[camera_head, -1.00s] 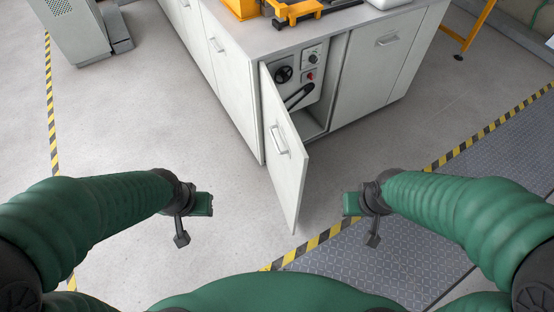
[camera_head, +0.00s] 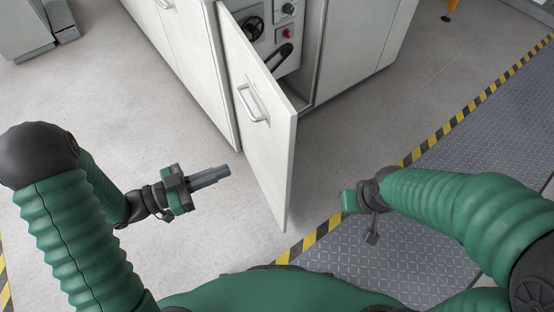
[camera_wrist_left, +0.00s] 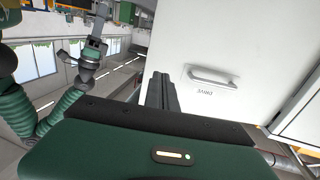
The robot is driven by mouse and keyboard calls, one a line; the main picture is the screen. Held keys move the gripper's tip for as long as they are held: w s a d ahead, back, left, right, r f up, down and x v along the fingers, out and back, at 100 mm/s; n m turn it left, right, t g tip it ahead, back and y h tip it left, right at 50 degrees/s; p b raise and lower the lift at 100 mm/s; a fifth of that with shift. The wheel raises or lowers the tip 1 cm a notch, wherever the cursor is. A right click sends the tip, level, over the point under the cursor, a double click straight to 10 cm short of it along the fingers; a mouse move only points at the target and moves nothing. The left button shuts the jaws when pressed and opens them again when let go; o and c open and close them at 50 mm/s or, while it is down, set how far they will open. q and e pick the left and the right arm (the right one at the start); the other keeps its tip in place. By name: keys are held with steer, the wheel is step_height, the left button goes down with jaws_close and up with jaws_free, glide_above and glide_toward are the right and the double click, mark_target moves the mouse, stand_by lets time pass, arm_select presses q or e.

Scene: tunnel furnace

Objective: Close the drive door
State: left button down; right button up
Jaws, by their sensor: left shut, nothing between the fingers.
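The drive door (camera_head: 265,150) is a white panel standing open, swung out from the cabinet toward me. Its metal handle (camera_head: 253,104) is on the face toward the left. In the left wrist view the door (camera_wrist_left: 225,40) fills the upper right, with its handle (camera_wrist_left: 213,77) and an upside-down label reading DRIVE. My left gripper (camera_head: 226,173) is shut and empty, left of the door and below the handle, pointing toward the door with a visible gap. My right gripper (camera_head: 349,202) is right of the door's lower end; its fingers are not clear.
The open compartment shows a round black knob (camera_head: 253,28), a red button (camera_head: 287,33) and a black lever (camera_head: 284,54). The white cabinet (camera_head: 350,45) stands behind. Grey floor (camera_head: 150,110) is clear around the door. A black-yellow stripe (camera_head: 440,132) borders a metal plate floor at right.

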mark_target(283, 148)
arm_select(q)
steer(key=b+x, duration=0.1)
steer(key=x, duration=0.3)
steer(key=b+x, duration=0.1)
steer(key=x, duration=0.3)
steer(key=b+x, duration=0.2)
steer(key=x, duration=0.2)
steer(key=shift+s+d+r, duration=0.15)
steer(key=shift+d+r, duration=0.05)
steer(key=shift+d, duration=0.3)
steer(key=shift+w+d+r, duration=0.1)
steer(key=shift+w+d, duration=0.15)
steer(key=shift+d, duration=0.2)
steer(key=shift+w, duration=0.1)
